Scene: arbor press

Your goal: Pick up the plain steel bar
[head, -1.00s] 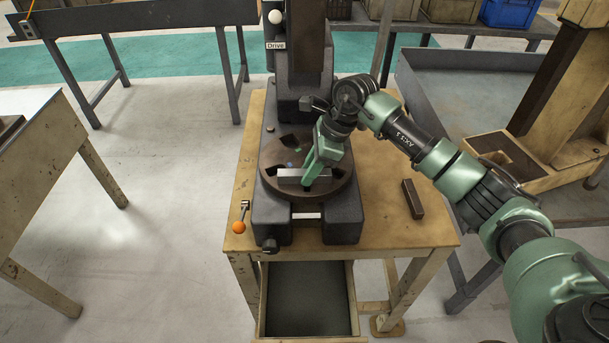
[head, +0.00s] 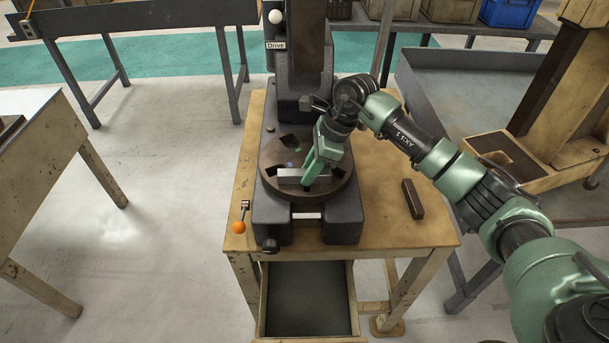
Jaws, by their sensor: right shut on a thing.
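A light grey plain steel bar (head: 289,176) lies across the round slotted plate (head: 278,197) of the press. My right gripper (head: 310,174) reaches down over the plate from the upper right and is shut on this bar near its middle. The green finger hides part of the bar, and I cannot tell whether the bar is clear of the plate. A second, darker bar (head: 412,199) lies on the wooden bench top to the right of the press. My left gripper is not in view.
The arbor press (head: 263,222) stands on a wooden bench (head: 388,232) with an open drawer (head: 308,300) below its front. An orange-knobbed lever (head: 239,227) sits at the bench's left edge. The press column rises behind the gripper. Bench top right of the press is mostly clear.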

